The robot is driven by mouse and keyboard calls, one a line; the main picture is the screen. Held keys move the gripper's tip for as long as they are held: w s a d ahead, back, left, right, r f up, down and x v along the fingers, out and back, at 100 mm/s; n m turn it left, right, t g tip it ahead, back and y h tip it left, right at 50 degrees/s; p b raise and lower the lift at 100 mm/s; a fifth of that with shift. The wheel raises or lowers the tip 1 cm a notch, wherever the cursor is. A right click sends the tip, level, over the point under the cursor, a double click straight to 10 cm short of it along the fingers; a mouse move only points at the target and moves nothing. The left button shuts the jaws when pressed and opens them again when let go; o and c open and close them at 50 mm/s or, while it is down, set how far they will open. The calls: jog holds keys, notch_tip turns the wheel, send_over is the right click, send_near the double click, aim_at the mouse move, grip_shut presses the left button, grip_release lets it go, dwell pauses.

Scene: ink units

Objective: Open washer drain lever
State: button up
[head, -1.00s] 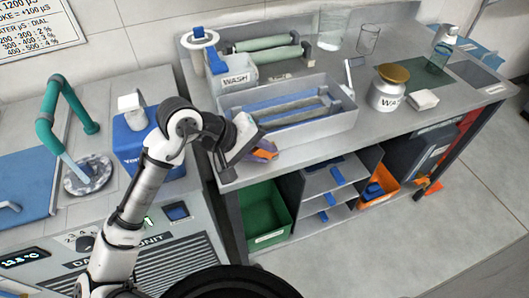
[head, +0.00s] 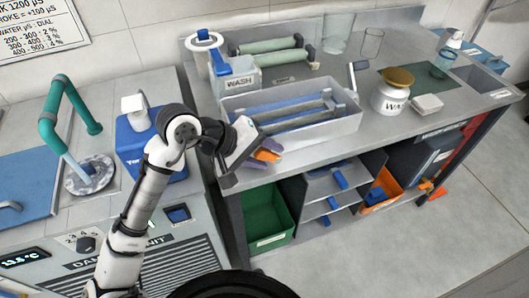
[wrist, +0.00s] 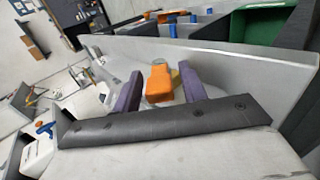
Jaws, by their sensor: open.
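The washer is a grey open tray (head: 345,131) on the bench with blue and grey bars inside. An orange block (wrist: 158,86), apparently the drain lever's grip, shows in the wrist view. In the head view an orange piece (head: 265,156) shows at the tray's front left, partly hidden by my gripper. My gripper (wrist: 161,72) has two purple fingers standing apart, one on each side of the orange block in the picture. I cannot tell whether either touches it. The lever's pivot is hidden.
Below the bench are a green bin (head: 268,221), shelves and an orange bin (head: 380,190). The bench's front edge lies close under my gripper.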

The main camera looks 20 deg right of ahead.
jog(key=v, duration=1.4)
jog(key=shift+b, duration=0.4)
jog(key=shift+d, duration=0.1)
